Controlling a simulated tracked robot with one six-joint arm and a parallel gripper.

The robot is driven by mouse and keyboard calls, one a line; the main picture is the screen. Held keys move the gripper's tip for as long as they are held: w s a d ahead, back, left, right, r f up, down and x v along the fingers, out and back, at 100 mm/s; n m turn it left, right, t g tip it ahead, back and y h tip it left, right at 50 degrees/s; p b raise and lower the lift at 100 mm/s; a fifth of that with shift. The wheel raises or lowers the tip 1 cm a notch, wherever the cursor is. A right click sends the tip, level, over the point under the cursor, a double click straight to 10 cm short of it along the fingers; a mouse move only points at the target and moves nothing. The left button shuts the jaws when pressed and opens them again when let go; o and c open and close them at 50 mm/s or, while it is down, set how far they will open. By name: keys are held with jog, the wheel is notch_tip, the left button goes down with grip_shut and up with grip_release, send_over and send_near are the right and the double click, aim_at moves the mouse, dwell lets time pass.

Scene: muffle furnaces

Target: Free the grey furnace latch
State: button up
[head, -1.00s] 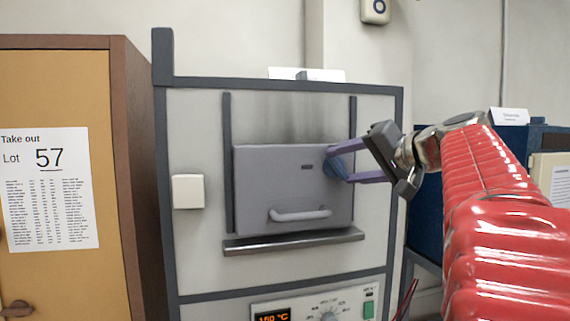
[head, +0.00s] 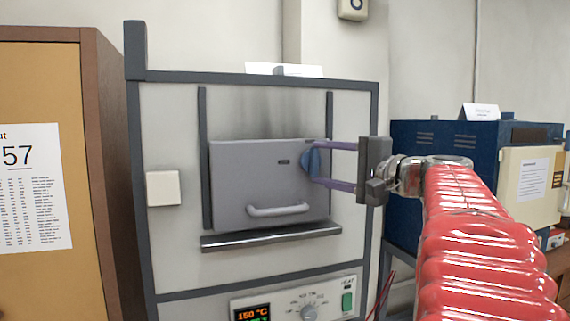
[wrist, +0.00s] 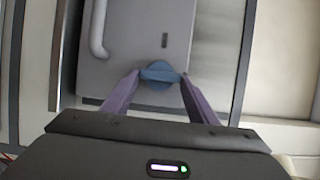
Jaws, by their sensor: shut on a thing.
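The grey furnace door (head: 255,180) is closed in the head view, with a light bar handle (head: 280,209) low on it and a small dark slot. The latch is a blue knob (head: 310,163) near the door's right edge. It also shows in the wrist view (wrist: 159,74), with a raised bar across its round base. My gripper (head: 311,163) has its two purple fingers on either side of the knob's bar, shut on it. In the wrist view the fingertips (wrist: 159,76) meet the bar's ends. The bar lies roughly crosswise in the wrist view.
Below the door is a metal ledge (head: 272,236), then a control panel (head: 297,305) reading 150 °C. A white box (head: 163,188) is on the furnace's left side. A wooden cabinet (head: 105,180) stands left, a blue furnace (head: 450,140) right.

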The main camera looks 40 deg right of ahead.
jog(key=shift+d+f, duration=0.15)
jog(key=shift+f, duration=0.1)
jog(key=o, duration=1)
jog(key=shift+r, duration=0.15)
jog(key=shift+o, duration=0.2)
jog(key=shift+s, duration=0.15)
jog(key=s+d, duration=0.1)
jog(key=s, duration=1.2)
jog(key=shift+s+d, duration=0.15)
jog(key=shift+s, duration=0.1)
